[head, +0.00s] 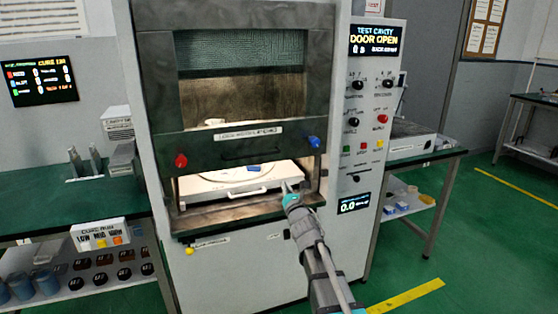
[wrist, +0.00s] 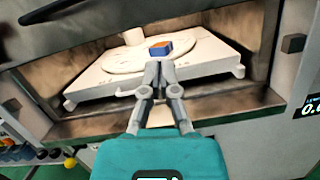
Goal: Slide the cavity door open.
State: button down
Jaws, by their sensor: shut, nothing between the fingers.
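The cavity door (head: 163,90) is a dark, windowed panel on the front of the white cabinet. It stands raised, with the lit cavity open below its lower edge, and the display (head: 374,40) reads "DOOR OPEN". The door's dark bar handle (head: 250,154) is near its lower edge; what appears to be this handle crosses the top left of the wrist view (wrist: 55,10). My gripper (head: 287,187) is at the cavity mouth, below the door and apart from its handle. In the wrist view its fingers (wrist: 160,68) are together and empty.
A white tray (head: 200,187) with a round plate and a front handle sits in the cavity. A small blue-and-orange block (wrist: 160,49) lies on the plate. Red (head: 181,161) and blue (head: 313,142) knobs flank the door handle. Green benches stand on both sides.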

jog(key=p+x, duration=0.2)
jog(key=x, duration=0.7)
jog(key=shift+w+a+r, duration=0.1)
jog(key=shift+w+r, duration=0.05)
jog(key=shift+w, duration=0.25)
jog(key=shift+w+r+p, duration=0.25)
jog(key=shift+p, duration=0.25)
jog(key=shift+s+r+p, duration=0.15)
jog(key=shift+r+p, duration=0.55)
jog(key=shift+r, duration=0.05)
jog(key=shift+d+r+p, duration=0.15)
jog(key=shift+r+p, duration=0.3)
jog(key=shift+p, duration=0.05)
jog(key=shift+d+r+p, duration=0.2)
jog(key=shift+r+p, duration=0.25)
jog(key=shift+r, duration=0.05)
jog(key=shift+r, duration=0.1)
jog(key=p, duration=2.9)
send_near(275, 71)
jog(key=x, duration=0.5)
jog(key=shift+a+r, duration=0.1)
jog(key=shift+r, duration=0.1)
jog(key=shift+f+b, duration=0.15)
jog(key=shift+b, duration=0.25)
